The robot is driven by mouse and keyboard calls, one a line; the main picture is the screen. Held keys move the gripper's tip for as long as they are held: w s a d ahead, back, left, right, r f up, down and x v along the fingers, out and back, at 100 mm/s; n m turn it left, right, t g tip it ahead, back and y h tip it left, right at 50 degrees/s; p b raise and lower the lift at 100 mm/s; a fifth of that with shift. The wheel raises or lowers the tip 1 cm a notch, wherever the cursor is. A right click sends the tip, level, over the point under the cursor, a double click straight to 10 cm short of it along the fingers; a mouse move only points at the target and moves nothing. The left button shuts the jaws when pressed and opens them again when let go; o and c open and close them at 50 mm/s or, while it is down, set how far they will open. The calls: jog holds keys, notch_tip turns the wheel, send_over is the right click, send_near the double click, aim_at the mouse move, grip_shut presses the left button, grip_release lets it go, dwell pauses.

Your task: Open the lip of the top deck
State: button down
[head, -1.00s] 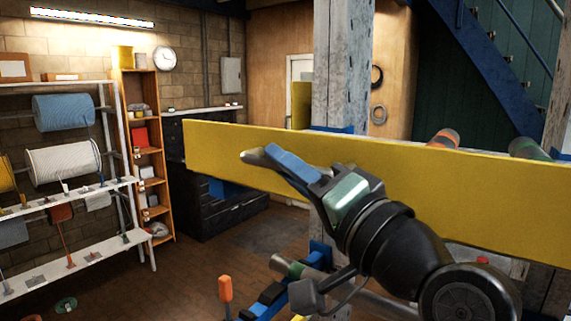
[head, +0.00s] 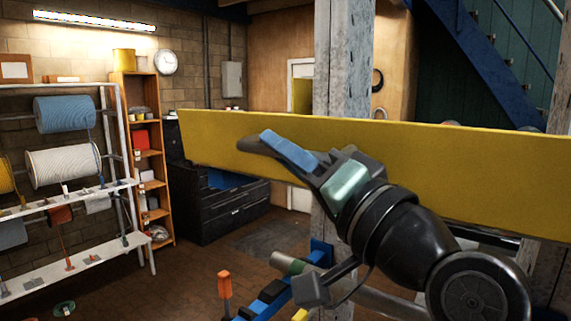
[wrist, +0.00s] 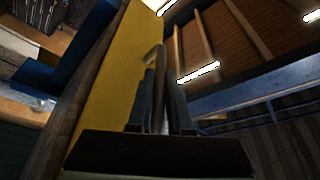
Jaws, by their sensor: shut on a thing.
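The lip of the top deck appears to be the long yellow board (head: 420,165) across the middle and right of the head view. It also fills the upper left middle of the wrist view (wrist: 118,85). My gripper (head: 275,150) is in front of the board's near face in the head view. In the wrist view my gripper (wrist: 160,95) is shut on a slim upright piece, which looks like the lip's handle (wrist: 154,58), beside the yellow face. The fingers hide most of that piece. How it joins the board is hidden.
A white-grey post (head: 343,70) stands behind the board, and a blue stair (head: 500,75) rises at the right. Below are a blue beam (head: 275,295) and an orange-handled item (head: 225,287). Cable reels sit on a rack (head: 70,215) at left. The floor between is open.

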notch_tip(320, 180, down, 10)
jog(key=s+n+g+y+b, duration=0.1)
jog(key=n+g+y+b, duration=0.6)
jog(key=n+b, duration=1.5)
jog(key=shift+a+r+g, duration=0.25)
jog(key=shift+a+g, duration=0.15)
jog(key=shift+g, duration=0.1)
jog(key=shift+n, duration=0.3)
jog(key=c, duration=0.8)
grip_release()
jog(key=shift+c, duration=0.2)
jog(key=b+v, duration=0.3)
jog(key=v, duration=1)
jog(key=shift+f, duration=0.2)
